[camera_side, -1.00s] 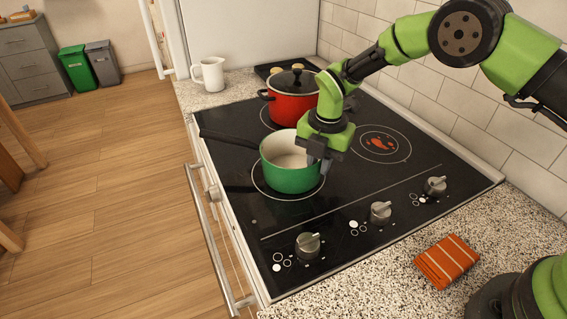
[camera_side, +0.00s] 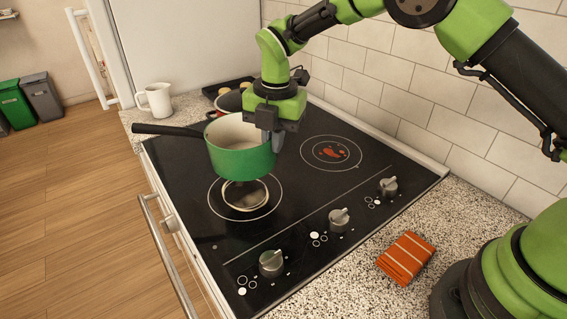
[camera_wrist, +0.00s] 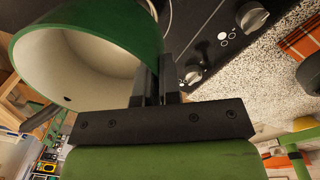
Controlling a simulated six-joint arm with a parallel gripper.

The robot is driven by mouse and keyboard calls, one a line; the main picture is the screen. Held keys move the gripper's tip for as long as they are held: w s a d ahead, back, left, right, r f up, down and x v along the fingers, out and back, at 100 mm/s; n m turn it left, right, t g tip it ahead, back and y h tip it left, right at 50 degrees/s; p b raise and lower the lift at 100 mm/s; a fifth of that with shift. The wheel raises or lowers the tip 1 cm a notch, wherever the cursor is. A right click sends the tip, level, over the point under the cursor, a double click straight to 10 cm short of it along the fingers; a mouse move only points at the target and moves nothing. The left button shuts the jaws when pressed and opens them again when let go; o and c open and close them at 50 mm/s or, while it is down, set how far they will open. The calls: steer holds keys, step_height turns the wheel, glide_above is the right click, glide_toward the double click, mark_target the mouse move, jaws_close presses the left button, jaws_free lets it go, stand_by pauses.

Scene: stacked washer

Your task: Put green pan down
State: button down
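The green pan (camera_side: 240,160) has a cream inside and a long dark handle pointing left. It is in the air above the front left burner ring (camera_side: 245,197) of the black stovetop, and its reflection shows on the glass below. My gripper (camera_side: 270,137) is shut on the pan's right wall. In the wrist view, the two fingers (camera_wrist: 155,85) clamp the wall of the green pan (camera_wrist: 85,60), with its cream inside facing the camera. The pan looks about level in the side view.
A red pot (camera_side: 216,114) stands behind the green pan, mostly hidden. A burner with an orange-red mark (camera_side: 331,153) is uncovered at right. Knobs (camera_side: 338,220) line the front right edge. An orange cloth (camera_side: 406,258) and a white pitcher (camera_side: 156,99) rest on the counters.

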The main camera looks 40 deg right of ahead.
steer(key=s+d+r+m+h, duration=0.1)
steer(key=s+d+r+m, duration=0.35)
steer(key=m, duration=0.85)
steer(key=s+d+r+m, duration=0.4)
steer(key=s+d+m, duration=0.2)
steer(key=m, duration=0.6)
steer(key=s+f, duration=0.3)
steer(key=shift+f, duration=0.2)
steer(key=shift+w, duration=0.15)
steer(key=shift+w+a+f+n+y, duration=0.15)
steer(key=shift+w+a+f+n, duration=0.55)
steer(key=shift+w+a+n, duration=2.4)
steer(key=shift+w+a+f+n+y, duration=0.2)
steer(key=shift+w+a+f+n, duration=0.75)
steer(key=shift+n, duration=4.35)
steer(key=shift+w+a+f+n+y, duration=0.3)
steer(key=shift+w+a+n, duration=0.95)
steer(key=shift+w+n, duration=2.15)
steer(key=shift+s+f+n, duration=0.1)
steer(key=shift+s+n, duration=0.7)
steer(key=shift+s, duration=0.05)
